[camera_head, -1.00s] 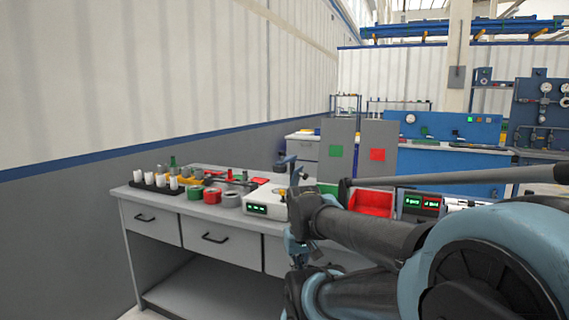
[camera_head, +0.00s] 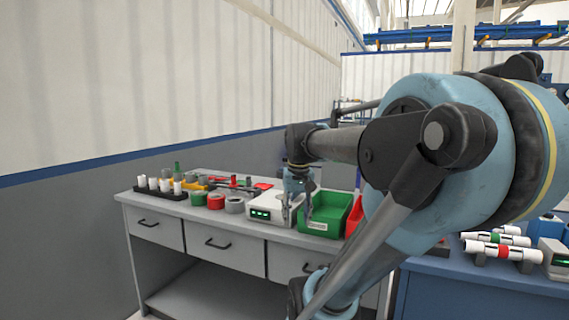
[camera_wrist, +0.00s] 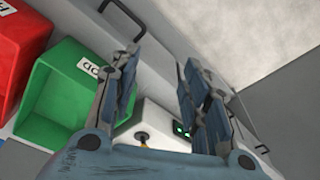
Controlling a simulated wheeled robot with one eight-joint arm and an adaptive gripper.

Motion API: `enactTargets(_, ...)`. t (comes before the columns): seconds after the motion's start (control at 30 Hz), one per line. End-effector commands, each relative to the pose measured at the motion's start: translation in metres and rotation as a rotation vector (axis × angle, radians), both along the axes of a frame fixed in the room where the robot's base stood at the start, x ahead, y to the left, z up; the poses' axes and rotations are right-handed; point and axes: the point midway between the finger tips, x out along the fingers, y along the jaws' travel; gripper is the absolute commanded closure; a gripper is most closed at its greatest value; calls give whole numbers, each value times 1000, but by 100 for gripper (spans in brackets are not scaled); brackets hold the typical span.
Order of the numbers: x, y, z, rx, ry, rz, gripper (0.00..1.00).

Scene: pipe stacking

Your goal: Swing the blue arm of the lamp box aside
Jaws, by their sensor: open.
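A white box (camera_head: 268,203) with a small green-lit display stands on the grey workbench, just left of the green bin. In the wrist view the white box (camera_wrist: 158,122) lies beyond and partly behind my fingers, with a yellow and black part on its top and green lights. No blue arm can be made out on it; my gripper may hide it. My gripper (camera_head: 298,214) is open, pointing down near the right end of the white box by the bench's front edge. In the wrist view the open gripper (camera_wrist: 160,68) has nothing between its fingers.
A green bin (camera_head: 322,218) and a red bin (camera_wrist: 22,45) stand close to the gripper. Tape rolls (camera_head: 215,201) and a black rack of white cylinders (camera_head: 160,190) are at the left. A blue bench (camera_head: 460,295) with white pipes (camera_head: 500,250) is at the right.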

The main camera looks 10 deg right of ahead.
Motion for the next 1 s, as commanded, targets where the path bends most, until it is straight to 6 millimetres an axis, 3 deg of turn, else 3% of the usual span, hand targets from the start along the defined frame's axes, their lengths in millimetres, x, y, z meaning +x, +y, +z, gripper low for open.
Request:
enactTargets(0.03, 15, -1, 20, 1, 6, -9, 58)
enactTargets(0.2, 61, -3, 75, 5, 27, -43, 58)
enactTargets(0.5, 142, -8, 161, 12, 64, -104, 58)
enactTargets(0.8, 221, -15, 229, 17, 101, -162, 58)
enactTargets(1.0, 270, -20, 262, 19, 124, -201, 58)
